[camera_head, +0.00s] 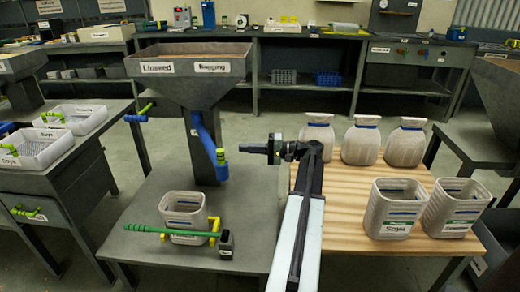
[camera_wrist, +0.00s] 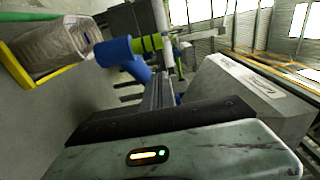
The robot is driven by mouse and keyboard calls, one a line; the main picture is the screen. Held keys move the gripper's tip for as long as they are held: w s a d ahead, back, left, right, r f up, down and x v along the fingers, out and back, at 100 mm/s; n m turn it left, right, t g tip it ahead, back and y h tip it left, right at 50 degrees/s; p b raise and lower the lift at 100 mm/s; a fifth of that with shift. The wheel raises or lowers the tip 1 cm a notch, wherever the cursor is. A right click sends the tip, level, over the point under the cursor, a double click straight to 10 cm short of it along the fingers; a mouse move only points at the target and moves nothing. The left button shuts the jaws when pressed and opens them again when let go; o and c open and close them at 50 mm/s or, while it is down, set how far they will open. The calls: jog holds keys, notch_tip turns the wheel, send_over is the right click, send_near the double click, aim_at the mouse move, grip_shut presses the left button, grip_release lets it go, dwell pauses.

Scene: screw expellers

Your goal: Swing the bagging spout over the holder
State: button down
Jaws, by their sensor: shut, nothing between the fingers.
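The blue bagging spout (camera_head: 207,140) hangs from the grey hopper (camera_head: 190,85) labelled Linseed and Bagging. It slants down to the right and ends in a wider blue mouth. The holder (camera_head: 214,233), a yellow frame with a green bar, is around a pale woven bag (camera_head: 183,211) on the grey table, below and left of the spout mouth. My gripper (camera_head: 247,149) is just right of the spout, shut and empty; I cannot tell whether it touches it. In the wrist view the spout (camera_wrist: 115,51) lies near the bag (camera_wrist: 52,45) and yellow frame.
Three filled, tied bags (camera_head: 361,144) stand on the wooden table (camera_head: 343,228) at right, with two open bags (camera_head: 390,209) in front. A small grey device (camera_head: 226,243) stands beside the holder. White trays (camera_head: 38,147) are at left. The grey table's right front is clear.

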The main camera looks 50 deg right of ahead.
jog(key=shift+w+a, duration=0.4)
jog(key=shift+a, duration=0.35)
jog(key=shift+w+a, duration=0.4)
jog(key=shift+a, duration=0.4)
jog(key=shift+w+a, duration=0.4)
jog(key=shift+a, duration=0.35)
